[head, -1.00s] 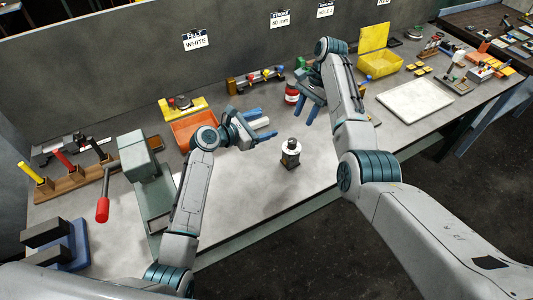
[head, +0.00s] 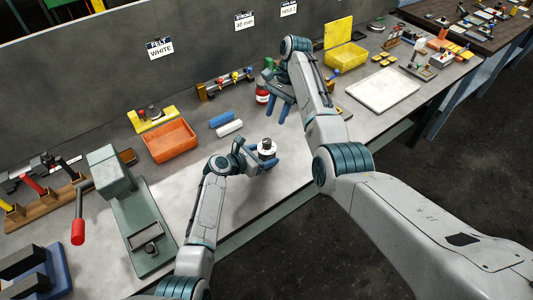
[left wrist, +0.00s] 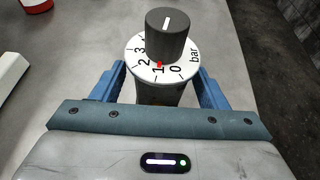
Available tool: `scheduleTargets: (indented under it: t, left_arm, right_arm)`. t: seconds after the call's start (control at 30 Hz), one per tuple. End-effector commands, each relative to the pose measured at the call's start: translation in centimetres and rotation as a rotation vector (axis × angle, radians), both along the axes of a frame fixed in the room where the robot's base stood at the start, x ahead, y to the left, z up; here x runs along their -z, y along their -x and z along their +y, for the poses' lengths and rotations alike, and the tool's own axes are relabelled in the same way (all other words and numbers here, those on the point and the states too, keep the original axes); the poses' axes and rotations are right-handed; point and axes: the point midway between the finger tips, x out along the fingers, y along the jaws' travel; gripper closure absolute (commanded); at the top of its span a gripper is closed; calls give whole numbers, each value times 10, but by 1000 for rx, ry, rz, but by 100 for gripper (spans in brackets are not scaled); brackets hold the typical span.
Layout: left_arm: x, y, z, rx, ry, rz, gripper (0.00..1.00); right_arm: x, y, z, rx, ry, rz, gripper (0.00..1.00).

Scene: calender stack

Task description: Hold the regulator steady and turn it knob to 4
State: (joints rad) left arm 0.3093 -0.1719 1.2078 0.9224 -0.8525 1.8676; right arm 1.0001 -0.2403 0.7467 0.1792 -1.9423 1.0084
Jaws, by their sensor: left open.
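The regulator (head: 267,147) stands upright on the bench, a dark body with a white dial and dark knob. In the left wrist view the knob (left wrist: 168,35) has a white line on top, and the white dial (left wrist: 140,68) shows 0, 1, 2, 3 and "bar". A small red mark sits by the 1. My left gripper (head: 264,161) is open, with its blue fingers on either side of the regulator body, below the dial; contact cannot be told. My right gripper (head: 279,112) is open and empty, above the bench behind the regulator.
A blue bar (head: 222,119) and a white bar (head: 229,128) lie behind the regulator. An orange bin (head: 170,142) and a green press (head: 112,175) with a red handle stand left. A red-and-white container (head: 262,92) is beside my right gripper. The bench in front is clear.

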Motion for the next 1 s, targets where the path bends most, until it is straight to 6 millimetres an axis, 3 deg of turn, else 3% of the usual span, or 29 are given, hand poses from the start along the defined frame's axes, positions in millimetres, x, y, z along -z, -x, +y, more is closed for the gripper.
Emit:
scheduleTargets:
  t: [0.5,0.8,1.0]
  left_arm:
    - [6,-10,-11,0,-1,1,35]
    - [6,-9,-11,-1,-1,0,94]
    - [6,-10,-11,-1,-1,0,97]
  right_arm:
    - [0,0,0,0,0,0,64]
    - [0,0,0,0,0,0,64]
    - [7,3,3,22,-36,7,64]
